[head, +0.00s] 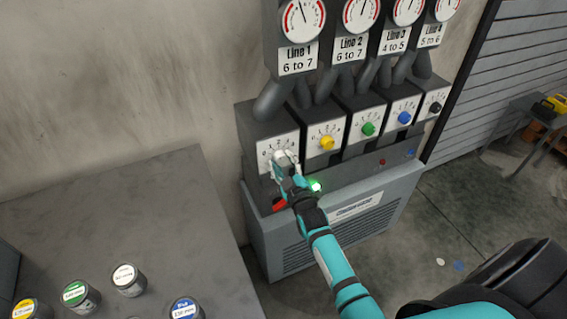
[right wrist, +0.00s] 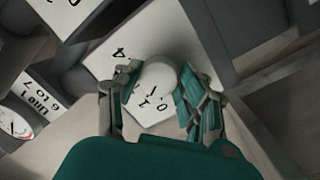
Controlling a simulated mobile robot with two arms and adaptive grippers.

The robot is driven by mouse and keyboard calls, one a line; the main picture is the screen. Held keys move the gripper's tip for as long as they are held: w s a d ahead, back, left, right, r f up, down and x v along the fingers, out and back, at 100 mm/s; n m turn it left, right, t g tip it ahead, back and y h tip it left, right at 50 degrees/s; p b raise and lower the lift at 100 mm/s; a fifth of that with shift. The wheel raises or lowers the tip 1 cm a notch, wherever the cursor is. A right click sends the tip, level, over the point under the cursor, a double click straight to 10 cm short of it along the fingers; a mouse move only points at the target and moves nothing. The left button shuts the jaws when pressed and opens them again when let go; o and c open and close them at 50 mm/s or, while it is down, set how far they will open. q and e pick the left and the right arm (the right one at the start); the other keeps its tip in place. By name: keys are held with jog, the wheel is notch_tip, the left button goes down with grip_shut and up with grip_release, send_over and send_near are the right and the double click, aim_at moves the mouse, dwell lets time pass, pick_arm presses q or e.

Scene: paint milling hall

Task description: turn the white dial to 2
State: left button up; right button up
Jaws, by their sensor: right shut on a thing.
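The white dial (head: 279,155) sits on the leftmost white scale plate (head: 266,150) of the machine, under the Line 1 gauge. My right gripper (head: 287,163) is at this dial and hides part of it and of the plate. In the right wrist view the dial (right wrist: 157,77) is a round white knob between the two fingers (right wrist: 158,88), which are shut on it. Some scale numbers show around it there, upside down. I cannot make out which number the dial points to. My left gripper is not in view.
Yellow (head: 327,143), green (head: 368,129), blue (head: 404,118) and black (head: 435,107) dials continue to the right. A green light (head: 316,187) and a red part (head: 279,204) are near my right wrist. A grey table (head: 120,215) with several paint cans stands at left.

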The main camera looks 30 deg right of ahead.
jog(key=shift+m, duration=0.4)
jog(key=shift+m+p, duration=0.55)
jog(key=shift+m, duration=0.35)
jog(key=shift+a+m+g+p, duration=0.1)
jog(key=shift+m+g+p, duration=0.3)
jog(key=shift+m, duration=1.1)
jog(key=o, duration=1.2)
jog(key=s, duration=0.4)
jog(key=s+a, duration=0.1)
jog(key=s, duration=0.7)
jog(key=shift+a+r, duration=0.3)
